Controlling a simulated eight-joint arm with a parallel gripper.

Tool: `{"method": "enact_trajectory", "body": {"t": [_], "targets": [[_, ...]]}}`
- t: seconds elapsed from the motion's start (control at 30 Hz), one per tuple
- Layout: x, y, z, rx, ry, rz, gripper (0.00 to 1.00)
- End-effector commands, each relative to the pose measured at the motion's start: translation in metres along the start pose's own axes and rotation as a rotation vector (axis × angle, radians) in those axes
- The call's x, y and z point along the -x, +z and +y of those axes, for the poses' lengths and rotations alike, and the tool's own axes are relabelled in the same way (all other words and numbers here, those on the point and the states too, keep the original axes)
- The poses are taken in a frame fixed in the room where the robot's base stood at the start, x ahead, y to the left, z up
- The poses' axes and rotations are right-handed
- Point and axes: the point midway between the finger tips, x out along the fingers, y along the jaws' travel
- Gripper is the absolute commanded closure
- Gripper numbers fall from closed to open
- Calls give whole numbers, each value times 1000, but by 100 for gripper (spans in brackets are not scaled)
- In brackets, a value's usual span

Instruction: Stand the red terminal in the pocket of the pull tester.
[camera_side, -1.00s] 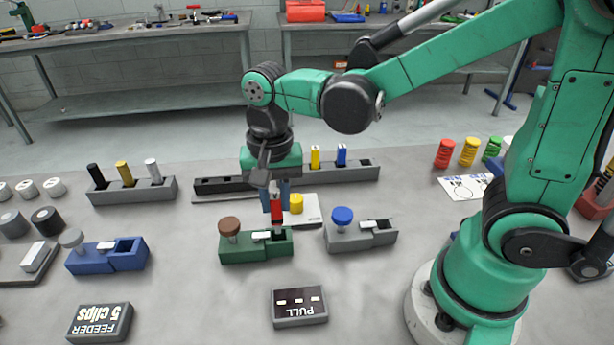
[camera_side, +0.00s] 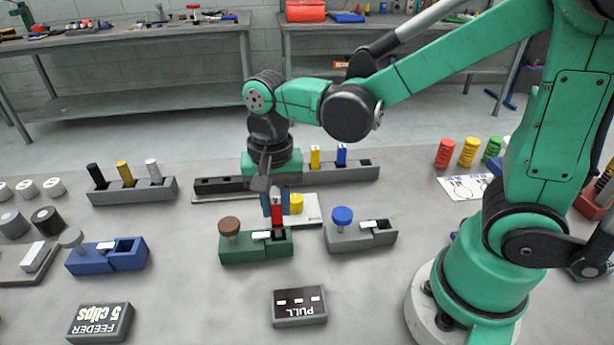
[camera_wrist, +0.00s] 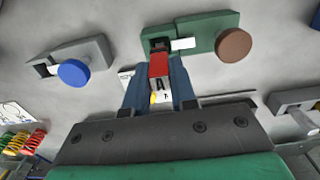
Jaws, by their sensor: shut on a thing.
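The red terminal (camera_side: 277,214) is upright between the fingers of my gripper (camera_side: 275,204), which is shut on it. It also shows in the wrist view (camera_wrist: 159,66). The pull tester appears to be the green block (camera_side: 240,250) with a brown knob and a white piece on top, behind the PULL plate (camera_side: 299,306). The green block is at the top of the wrist view (camera_wrist: 205,22). The terminal's lower end is at the dark pocket at the block's right end. How far it is inside the pocket is hard to tell.
A grey block with a blue knob (camera_side: 343,215) stands close to the right, and a blue block (camera_side: 85,262) to the left. Behind is a dark rack (camera_side: 218,187) holding yellow and blue terminals. A yellow cylinder (camera_side: 296,203) stands near my fingers.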

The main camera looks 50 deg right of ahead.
Motion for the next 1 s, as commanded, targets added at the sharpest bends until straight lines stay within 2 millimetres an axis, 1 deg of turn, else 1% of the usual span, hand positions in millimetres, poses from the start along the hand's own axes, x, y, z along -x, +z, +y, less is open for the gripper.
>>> {"method": "enact_trajectory", "body": {"t": [0.43,1.0], "targets": [[-10,0,0,0,0,0,100],[-12,0,0,0,0,0,100]]}}
